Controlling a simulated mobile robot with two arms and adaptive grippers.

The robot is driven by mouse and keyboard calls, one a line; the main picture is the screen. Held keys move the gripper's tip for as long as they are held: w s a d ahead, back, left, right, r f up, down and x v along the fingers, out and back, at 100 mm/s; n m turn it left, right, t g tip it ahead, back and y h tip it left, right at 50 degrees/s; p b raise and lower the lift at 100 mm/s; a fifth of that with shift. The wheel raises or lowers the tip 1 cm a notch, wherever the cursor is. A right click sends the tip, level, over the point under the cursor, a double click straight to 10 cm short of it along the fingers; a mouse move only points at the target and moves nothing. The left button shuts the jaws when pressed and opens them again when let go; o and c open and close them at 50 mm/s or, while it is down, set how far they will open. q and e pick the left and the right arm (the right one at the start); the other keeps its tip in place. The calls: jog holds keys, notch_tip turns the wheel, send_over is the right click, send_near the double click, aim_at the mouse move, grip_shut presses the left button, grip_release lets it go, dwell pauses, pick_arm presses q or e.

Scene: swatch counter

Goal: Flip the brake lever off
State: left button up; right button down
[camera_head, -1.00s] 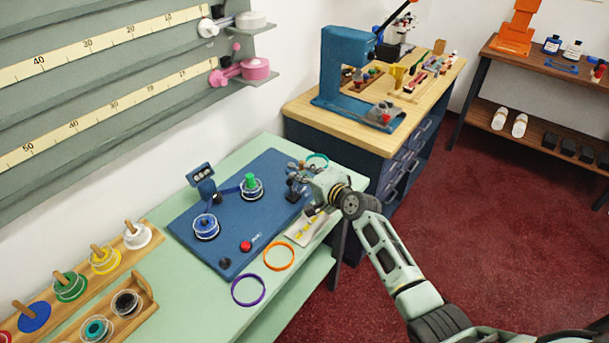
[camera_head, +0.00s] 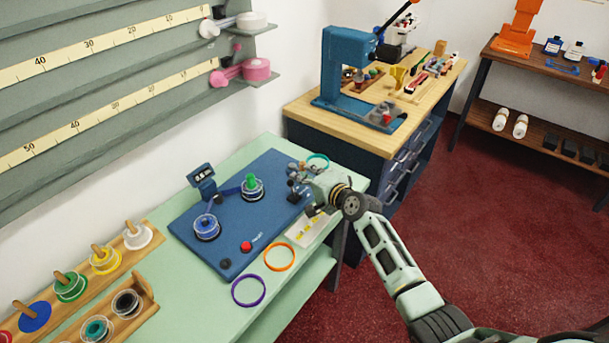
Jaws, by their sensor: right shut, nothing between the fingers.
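The blue winding board (camera_head: 215,247) lies on a pale green counter. It carries a spool with a green knob (camera_head: 252,182), a blue spool (camera_head: 207,224), a small counter display (camera_head: 201,173), a red button (camera_head: 246,246) and a black knob (camera_head: 225,263). My right gripper (camera_head: 295,186) is shut and low over the board's right end, its arm coming in from the lower right. I cannot clearly pick out a brake lever; small parts by the gripper are partly hidden, and contact cannot be told. My left gripper is out of view.
An orange ring (camera_head: 279,257) and a purple ring (camera_head: 249,291) lie near the counter's front edge, and a teal ring (camera_head: 318,159) lies behind my gripper. Wooden racks with several spools (camera_head: 105,259) stand at the left. A wooden workbench (camera_head: 330,118) with a blue press stands behind.

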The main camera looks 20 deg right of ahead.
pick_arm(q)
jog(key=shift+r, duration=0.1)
pick_arm(e)
jog(key=shift+r, duration=0.1)
pick_arm(q)
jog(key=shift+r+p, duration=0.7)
jog(key=shift+p, duration=0.05)
pick_arm(e)
jog(key=shift+r, duration=0.7)
